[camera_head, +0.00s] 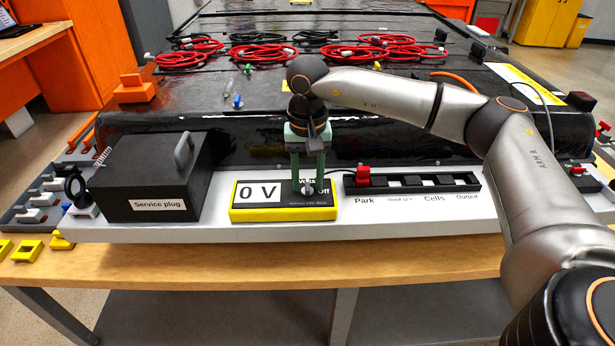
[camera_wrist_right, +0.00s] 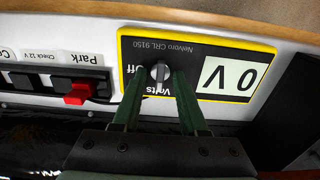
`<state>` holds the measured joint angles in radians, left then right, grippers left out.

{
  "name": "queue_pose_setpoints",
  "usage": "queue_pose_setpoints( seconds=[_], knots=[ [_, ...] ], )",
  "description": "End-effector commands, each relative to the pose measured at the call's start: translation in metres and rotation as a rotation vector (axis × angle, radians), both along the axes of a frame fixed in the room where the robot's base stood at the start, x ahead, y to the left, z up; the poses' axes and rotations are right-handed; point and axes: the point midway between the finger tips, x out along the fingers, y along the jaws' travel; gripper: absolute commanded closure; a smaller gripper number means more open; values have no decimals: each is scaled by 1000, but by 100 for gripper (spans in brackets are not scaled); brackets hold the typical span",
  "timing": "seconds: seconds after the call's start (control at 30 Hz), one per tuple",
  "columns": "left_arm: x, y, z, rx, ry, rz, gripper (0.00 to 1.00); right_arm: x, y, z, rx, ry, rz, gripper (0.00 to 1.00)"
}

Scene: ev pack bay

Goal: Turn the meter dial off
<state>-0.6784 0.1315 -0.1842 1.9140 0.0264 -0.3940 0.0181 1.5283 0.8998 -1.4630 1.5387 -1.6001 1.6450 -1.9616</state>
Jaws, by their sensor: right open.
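The meter (camera_head: 283,213) is a black box with a yellow rim on the white shelf in front of the pack. Its display (camera_head: 259,192) reads 0 V. Its dial (camera_wrist_right: 160,73) is a small grey knob between the words "Volts" and "Off", partly covered by these words' surroundings and my fingers. My right gripper (camera_head: 308,190) points down over the dial. In the right wrist view its two green fingers (camera_wrist_right: 160,90) stand apart, one on each side of the dial; I cannot tell whether they touch it. My left gripper is not in view.
A black service plug box (camera_head: 150,180) stands left of the meter. A black selector strip (camera_head: 420,183) with a red slider (camera_head: 363,175) lies to the right, labelled Park to Output. Red cable coils (camera_head: 262,52) lie on the black pack behind.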

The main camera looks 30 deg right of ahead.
Motion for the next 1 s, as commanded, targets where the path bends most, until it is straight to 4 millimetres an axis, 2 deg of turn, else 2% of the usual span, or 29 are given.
queue_pose_setpoints(
  seconds=[0.07, 0.43, 1.0],
  knots=[
    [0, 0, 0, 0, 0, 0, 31, 0, 0, 0, 0, 0, 0, 57],
    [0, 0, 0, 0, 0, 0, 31, 0, 0, 1, 1, -1, 0, 99],
    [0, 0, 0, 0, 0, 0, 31, 0, 0, 1, 1, -1, -9, 100]
  ],
)
